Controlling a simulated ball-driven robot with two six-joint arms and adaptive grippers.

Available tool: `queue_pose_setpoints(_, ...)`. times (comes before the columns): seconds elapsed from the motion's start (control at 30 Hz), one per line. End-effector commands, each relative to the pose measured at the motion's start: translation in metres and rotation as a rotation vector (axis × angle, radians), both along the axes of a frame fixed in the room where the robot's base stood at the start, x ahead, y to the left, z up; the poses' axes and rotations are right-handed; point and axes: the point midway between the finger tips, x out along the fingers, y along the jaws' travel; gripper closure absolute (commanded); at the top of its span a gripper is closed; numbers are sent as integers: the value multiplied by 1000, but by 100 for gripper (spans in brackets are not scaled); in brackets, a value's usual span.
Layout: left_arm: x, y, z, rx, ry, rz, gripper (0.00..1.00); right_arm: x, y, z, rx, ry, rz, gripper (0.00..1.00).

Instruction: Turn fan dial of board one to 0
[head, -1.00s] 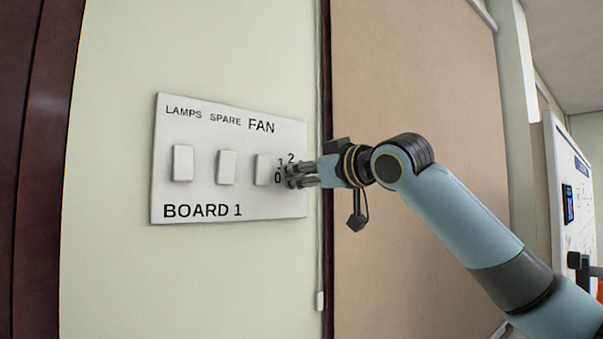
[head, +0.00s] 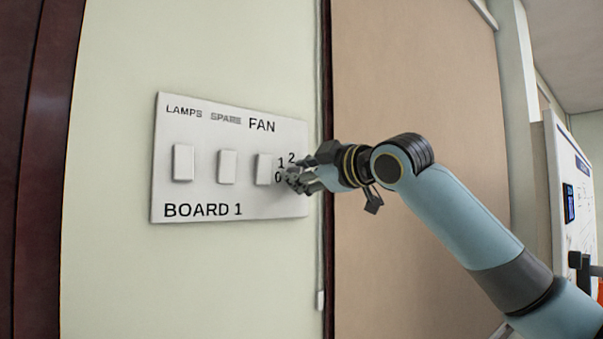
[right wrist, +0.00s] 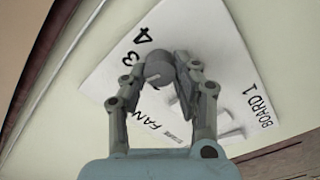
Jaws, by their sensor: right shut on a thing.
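Board one (head: 205,191) is a white wall panel labelled BOARD 1, with LAMPS, SPARE and FAN above its white switches. The fan dial (right wrist: 157,66) is a small grey round knob at the panel's right end. In the head view the numbers 0, 1 and 2 show beside it, and the fingers mostly hide it. In the right wrist view a 3 and a 4 show near it. My right gripper (head: 294,176) is shut on the dial, with a finger on either side of it. I cannot tell which number the dial points to. My left gripper is out of view.
A tan panel (head: 410,95) stands right of a dark vertical strip beside the board. A dark frame (head: 40,170) is at the far left. A whiteboard (head: 570,190) stands at the far right. The wall around the board is bare.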

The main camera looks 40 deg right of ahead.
Motion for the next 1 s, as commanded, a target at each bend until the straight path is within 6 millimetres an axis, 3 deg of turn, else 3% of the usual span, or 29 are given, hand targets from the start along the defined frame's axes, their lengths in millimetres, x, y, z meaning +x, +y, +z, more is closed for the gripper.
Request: queue_pose_setpoints(1.0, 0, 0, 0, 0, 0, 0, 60, 0, 1, -6, -960, -73, 2, 100)
